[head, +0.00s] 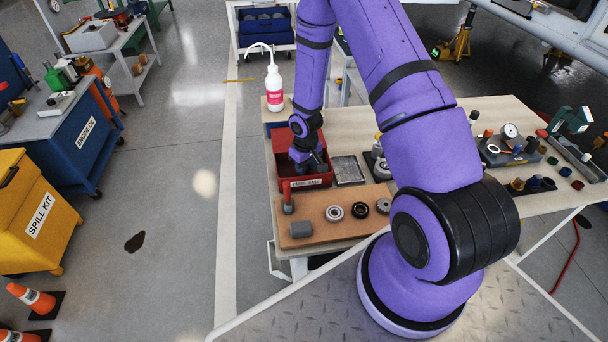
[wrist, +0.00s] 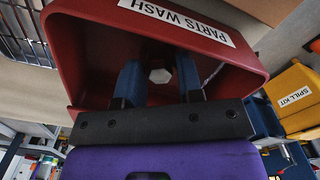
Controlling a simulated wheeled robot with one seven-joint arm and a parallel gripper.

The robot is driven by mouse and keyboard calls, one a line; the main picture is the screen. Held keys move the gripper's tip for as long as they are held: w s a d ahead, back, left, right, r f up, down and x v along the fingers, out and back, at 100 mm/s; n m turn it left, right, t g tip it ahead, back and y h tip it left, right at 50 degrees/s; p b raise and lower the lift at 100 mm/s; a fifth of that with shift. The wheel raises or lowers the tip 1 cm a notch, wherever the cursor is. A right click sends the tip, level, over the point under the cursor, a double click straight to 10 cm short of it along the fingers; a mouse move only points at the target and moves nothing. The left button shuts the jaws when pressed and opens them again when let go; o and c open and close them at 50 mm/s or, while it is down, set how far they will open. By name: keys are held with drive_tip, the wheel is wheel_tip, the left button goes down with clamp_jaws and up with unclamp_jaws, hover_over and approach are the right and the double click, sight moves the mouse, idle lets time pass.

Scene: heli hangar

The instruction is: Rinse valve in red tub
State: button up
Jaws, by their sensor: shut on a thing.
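The red tub (head: 312,183) with a "PARTS WASH" label stands on the workbench, left of the arm's base. In the wrist view the red tub (wrist: 90,45) opens around my gripper (wrist: 158,68). The two blue fingers reach into it and are shut on a pale, hex-ended piece (wrist: 160,76), which I take to be the valve. Most of the valve is hidden between the fingers. In the head view my gripper (head: 308,163) is inside the tub opening and the valve cannot be made out. I cannot tell whether the valve touches the tub's bottom.
A brown board (head: 345,212) with bearings and a red-topped part lies in front of the tub. A dark mesh tray (head: 348,170) lies just right of it. A white bottle (head: 274,82) stands behind. More parts crowd the bench's right side.

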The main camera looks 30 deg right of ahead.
sight(307, 168)
drive_tip(key=shift+w+a, duration=0.1)
drive_tip(key=shift+a, duration=0.1)
drive_tip(key=shift+d, duration=0.3)
idle(0.4)
drive_tip(key=shift+r, duration=0.15)
drive_tip(key=shift+r, duration=4.15)
wheel_tip(307, 168, up, 4)
drive_tip(key=shift+f, duration=0.1)
idle(0.4)
